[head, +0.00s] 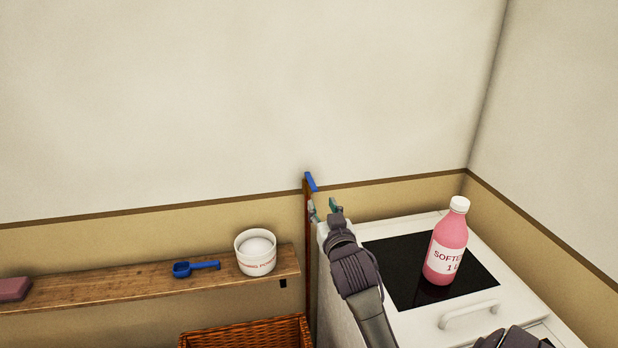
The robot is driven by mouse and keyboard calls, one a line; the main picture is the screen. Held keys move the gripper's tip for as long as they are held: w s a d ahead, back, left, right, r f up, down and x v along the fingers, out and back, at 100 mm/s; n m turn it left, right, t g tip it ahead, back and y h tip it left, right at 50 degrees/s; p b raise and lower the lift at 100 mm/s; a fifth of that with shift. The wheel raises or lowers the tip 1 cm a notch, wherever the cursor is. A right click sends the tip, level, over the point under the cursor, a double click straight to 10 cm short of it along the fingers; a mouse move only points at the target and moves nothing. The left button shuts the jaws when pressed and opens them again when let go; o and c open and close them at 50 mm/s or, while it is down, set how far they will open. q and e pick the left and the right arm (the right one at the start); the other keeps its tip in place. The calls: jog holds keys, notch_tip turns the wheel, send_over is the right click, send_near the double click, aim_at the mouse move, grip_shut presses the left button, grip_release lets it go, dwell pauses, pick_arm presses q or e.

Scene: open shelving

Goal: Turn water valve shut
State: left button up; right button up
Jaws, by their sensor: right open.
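The water valve shows as a blue lever handle (311,182) on top of a reddish-brown vertical pipe (308,240) against the back wall. The pipe stands between the wooden shelf and the white appliance. The lever is tilted in the picture, running from upper left to lower right. My right gripper (323,208) is open, with its fingertips spread just below and to the right of the lever, near the pipe. I cannot tell whether a finger touches the pipe. My left gripper is not in view.
A white appliance (407,318) with a black top panel fills the right, bearing a pink softener bottle (446,245). The wooden shelf (120,288) at left holds a white powder tub (255,253), a blue scoop (195,268) and a reddish block (14,289). A wicker basket (246,333) sits below.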

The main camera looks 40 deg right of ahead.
aim_at(312, 183)
jog(key=p+x, duration=0.1)
jog(key=x, duration=1)
jog(key=shift+w+p, duration=0.1)
jog(key=shift+p, duration=0.3)
jog(key=shift+x, duration=0.8)
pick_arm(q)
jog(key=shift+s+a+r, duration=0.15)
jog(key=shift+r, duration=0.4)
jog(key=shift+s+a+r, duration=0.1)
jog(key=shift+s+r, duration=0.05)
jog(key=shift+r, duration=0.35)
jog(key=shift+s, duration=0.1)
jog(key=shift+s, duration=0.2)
pick_arm(e)
grip_shut()
